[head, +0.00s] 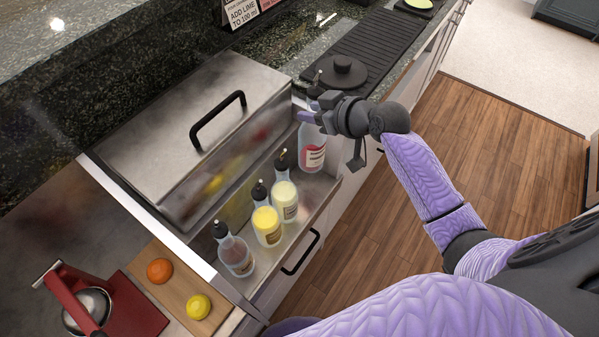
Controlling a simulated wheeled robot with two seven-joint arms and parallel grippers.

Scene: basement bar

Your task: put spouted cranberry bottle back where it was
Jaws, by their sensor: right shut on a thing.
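The spouted cranberry bottle (313,150) is clear, with a red label or contents low down and a dark spout on top. It is upright at the far right end of the steel bottle rail (317,192). My right gripper (315,108) is shut on its upper part, reaching in from the right. The gripper hides part of the bottle's neck. I cannot tell whether its base touches the rail. My left gripper is out of view.
Three spouted bottles stand in the rail: a pale yellow one (284,201), a yellow one (267,226) and a greyish one (236,256). A lidded steel bin (185,125) stands behind. A cutting board (177,284) holds fruit. A black drip mat (378,48) lies beyond.

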